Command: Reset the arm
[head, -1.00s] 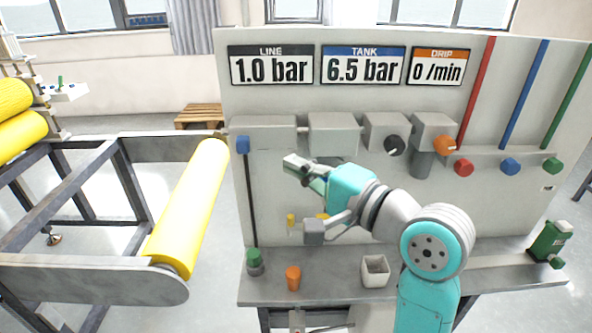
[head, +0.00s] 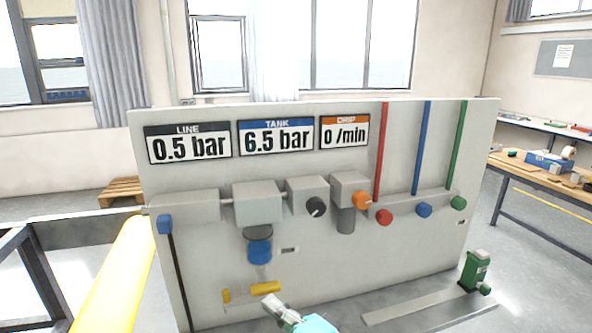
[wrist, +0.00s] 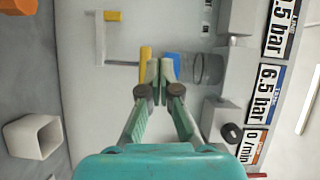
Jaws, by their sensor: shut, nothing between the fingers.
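My gripper (head: 276,306) shows at the bottom of the head view, low in front of the grey panel (head: 400,255). In the wrist view my gripper (wrist: 160,72) has its two fingers together with nothing between them. Beyond the fingertips in the wrist view are a yellow handle (wrist: 146,56), a blue bowl (wrist: 172,65) and a clear cylinder (wrist: 208,69). In the head view the blue bowl (head: 259,252) hangs under a grey block (head: 257,203), above the yellow handle (head: 265,288). Most of my arm is out of the head view.
The panel signs read LINE 0.5 bar (head: 188,145), TANK 6.5 bar (head: 276,138) and DRIP 0 /min (head: 344,133). A green device (head: 474,271) sits at right. A white square cup (wrist: 33,138) and an orange cup (wrist: 18,6) show in the wrist view.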

